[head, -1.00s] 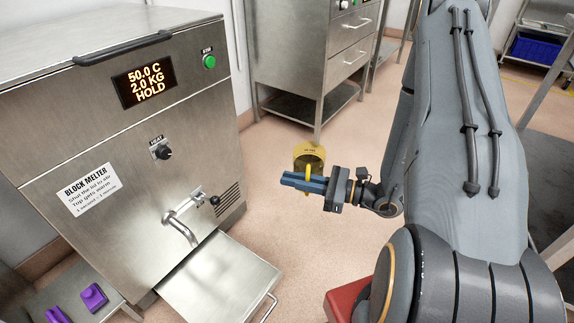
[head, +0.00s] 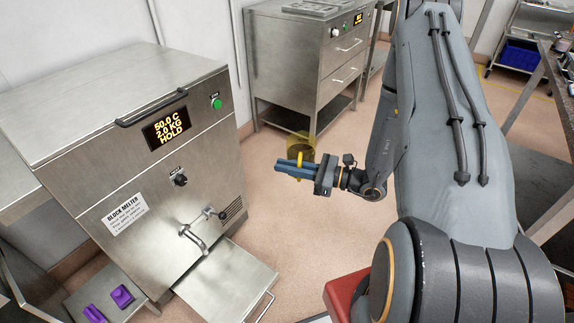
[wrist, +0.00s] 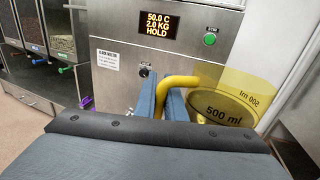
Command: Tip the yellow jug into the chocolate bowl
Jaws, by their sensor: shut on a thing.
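The yellow jug (head: 301,146) is see-through and marked 500 ml in the wrist view (wrist: 243,88). It is held up over open floor and looks roughly upright. Something dark shows inside it, but I cannot tell how full it is. My gripper (head: 288,167) is shut on the jug's handle (wrist: 160,92), with the blue fingers on either side of it. I cannot make out a chocolate bowl in any view.
The steel block melter (head: 130,150) stands at left, its spout (head: 194,238) above a projecting steel shelf (head: 228,283). Purple items (head: 121,297) lie on a low surface at lower left. A steel drawer cabinet (head: 300,60) stands behind. Floor between is clear.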

